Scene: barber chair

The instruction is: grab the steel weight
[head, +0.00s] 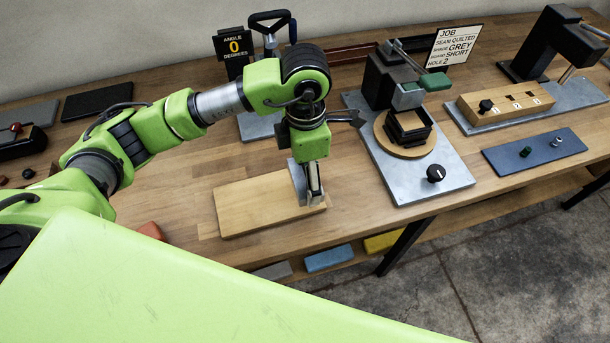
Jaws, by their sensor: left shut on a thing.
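My left gripper (309,192) points down over the right end of a pale wooden block (250,205) on the bench. It is shut on a grey metal piece, which looks like the steel weight (298,182). The fingers hide part of the weight. I cannot tell whether its underside touches the wooden block. My right gripper is not in view.
Right of my gripper is a grey machine base (455,175) with a round wooden turntable (382,137) and a black knob (436,173). A blue plate (500,155) lies farther right. Behind my arm stand an angle sign (233,45) and a black-handled clamp.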

